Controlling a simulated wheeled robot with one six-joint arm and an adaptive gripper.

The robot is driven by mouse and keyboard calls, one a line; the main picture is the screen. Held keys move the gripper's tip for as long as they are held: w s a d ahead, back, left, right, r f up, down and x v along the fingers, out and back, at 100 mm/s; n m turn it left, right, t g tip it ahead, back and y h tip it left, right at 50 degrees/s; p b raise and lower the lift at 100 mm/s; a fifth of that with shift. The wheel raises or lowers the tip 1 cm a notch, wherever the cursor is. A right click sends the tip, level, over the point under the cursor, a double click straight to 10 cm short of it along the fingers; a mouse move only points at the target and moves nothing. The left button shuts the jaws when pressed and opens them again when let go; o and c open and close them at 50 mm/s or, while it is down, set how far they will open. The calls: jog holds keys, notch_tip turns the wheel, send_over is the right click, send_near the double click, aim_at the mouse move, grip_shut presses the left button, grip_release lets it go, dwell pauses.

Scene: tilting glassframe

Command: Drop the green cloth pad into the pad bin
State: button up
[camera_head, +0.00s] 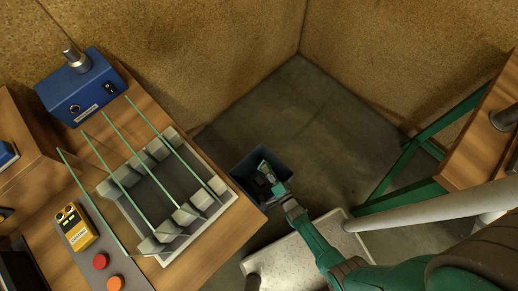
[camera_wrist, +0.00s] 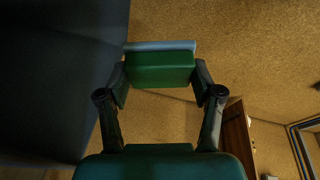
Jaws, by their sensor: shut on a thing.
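The pad bin (camera_head: 241,177) is a dark blue-grey open box on the floor beside the wooden table. My gripper (camera_head: 267,178) reaches down over its opening in the head view, and the fingertips appear within the bin's outline. How deep they are is hard to tell. In the wrist view, my gripper (camera_wrist: 160,78) is shut on the green cloth pad (camera_wrist: 160,70), a small block held between both fingers. A pale blue-grey strip shows along the pad's far edge. A dark surface, probably the bin wall, fills the left of the wrist view.
The wooden table (camera_head: 245,228) at left carries a grey rack (camera_head: 190,229) with thin green-edged glass panes, a blue box (camera_head: 82,88), a yellow device (camera_head: 75,228) and red and orange buttons. A pale platform (camera_head: 290,262) lies below the bin. Floor behind it is clear.

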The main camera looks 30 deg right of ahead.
jog(key=o, duration=1.6)
jog(key=shift+s, duration=0.1)
jog(key=shift+s+d+r, duration=0.1)
jog(key=shift+s, duration=1.85)
jog(key=shift+s+d+r, duration=0.15)
jog(key=shift+s, duration=1.8)
jog(key=shift+s+d+r, duration=0.1)
jog(key=shift+s, duration=1.85)
